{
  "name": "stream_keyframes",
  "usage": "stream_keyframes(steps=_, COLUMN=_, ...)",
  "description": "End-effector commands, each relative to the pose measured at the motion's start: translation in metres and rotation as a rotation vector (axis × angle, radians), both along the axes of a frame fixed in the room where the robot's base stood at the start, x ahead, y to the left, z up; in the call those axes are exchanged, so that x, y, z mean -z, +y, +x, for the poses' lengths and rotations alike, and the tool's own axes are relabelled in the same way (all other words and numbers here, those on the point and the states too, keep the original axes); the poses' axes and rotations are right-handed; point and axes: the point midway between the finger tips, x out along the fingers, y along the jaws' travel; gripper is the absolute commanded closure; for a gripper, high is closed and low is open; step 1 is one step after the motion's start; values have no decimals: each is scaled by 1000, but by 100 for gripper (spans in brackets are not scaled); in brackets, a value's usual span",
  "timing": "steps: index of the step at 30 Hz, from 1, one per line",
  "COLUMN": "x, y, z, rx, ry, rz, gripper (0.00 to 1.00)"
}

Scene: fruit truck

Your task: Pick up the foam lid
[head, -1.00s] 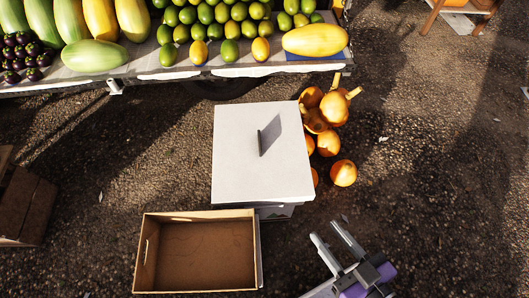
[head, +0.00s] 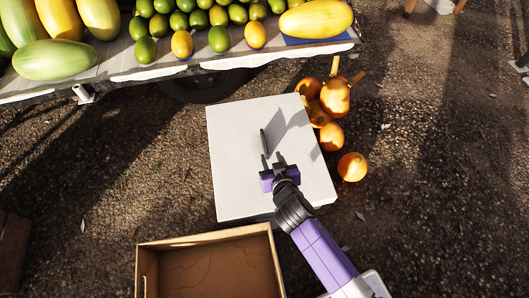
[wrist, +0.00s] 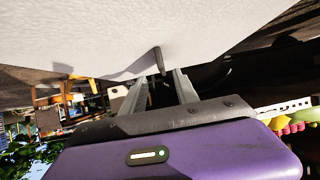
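The foam lid (head: 237,135) is a white, flat, square slab lying on top of a box, with a thin dark upright handle (head: 264,142) near its middle. My gripper (head: 272,160) is over the lid, just on the near side of the handle. In the wrist view the white lid surface (wrist: 90,35) fills the top, and the dark handle (wrist: 159,60) shows near the two fingers (wrist: 158,84). The fingers are apart, with a gap between them, and the handle's end appears at or just beyond their tips. I cannot tell whether they touch it.
An open cardboard box (head: 205,268) stands in front of the lid. The fruit stall (head: 120,68) with melons and limes runs along the back. The ground at right is mostly clear.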

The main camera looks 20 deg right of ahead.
Motion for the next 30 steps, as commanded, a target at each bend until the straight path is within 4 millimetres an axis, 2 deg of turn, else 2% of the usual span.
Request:
stream_keyframes(steps=1, x=4, y=0, z=11, rx=8, ry=-2, rz=-4, gripper=64)
stream_keyframes(steps=3, x=5, y=-1, z=19, rx=19, ry=0, rz=-5, gripper=64)
stream_keyframes(steps=14, x=17, y=-6, z=50, rx=28, ry=-2, rz=-8, gripper=64)
stream_keyframes(steps=24, x=40, y=-13, z=87, rx=29, ry=0, rz=-8, gripper=64)
stream_keyframes(steps=30, x=42, y=-14, z=93, rx=27, ry=-1, rz=-7, gripper=64)
